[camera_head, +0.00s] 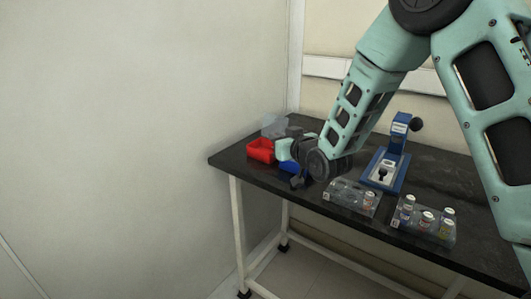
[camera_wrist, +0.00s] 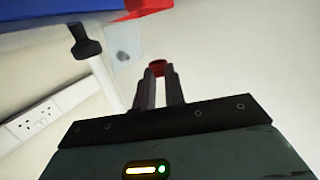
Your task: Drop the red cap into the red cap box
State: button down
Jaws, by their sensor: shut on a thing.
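The red cap (camera_wrist: 158,67) is pinched between the fingertips of my gripper (camera_wrist: 158,76) in the wrist view. Its lower part is hidden by the fingers. The red box (camera_head: 260,151), which looks like the red cap box, stands open at the left end of the table, left of my gripper. Part of a red box edge (camera_wrist: 150,5) also shows at the top of the wrist view.
A clear box (camera_head: 274,126) stands behind the red one. A blue-and-white device (camera_head: 385,172) and clear racks (camera_head: 350,198) with small bottles stand to the right. A wall socket strip (camera_wrist: 40,119) shows in the wrist view.

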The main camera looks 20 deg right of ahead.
jog(key=shift+r, duration=0.1)
jog(key=w+d+r+p, duration=0.2)
jog(key=w+r+p, duration=0.3)
jog(key=w+p, duration=0.45)
jog(key=f, duration=0.2)
jog(key=f+b, duration=0.1)
jog(key=f, duration=0.1)
jog(key=f+b, duration=0.1)
jog(key=f, duration=0.1)
jog(key=shift+s+a, duration=0.1)
jog(key=shift+a, duration=0.15)
jog(key=c, duration=1.3)
grip_release()
